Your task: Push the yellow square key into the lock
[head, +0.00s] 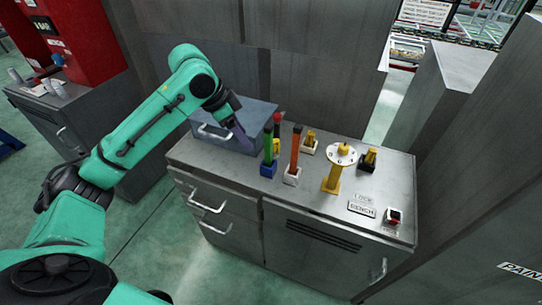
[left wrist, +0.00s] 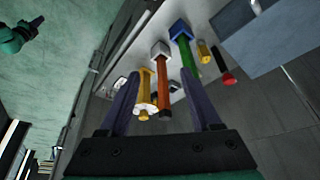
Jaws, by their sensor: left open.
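The lock cannot be singled out. My left gripper (head: 243,138) is open and empty, left of the coloured posts; its fingers also show in the left wrist view (left wrist: 160,82). What seems to be my right gripper (left wrist: 36,22) is small there, its jaws unclear.
A red button (head: 394,216) sits at the front right.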

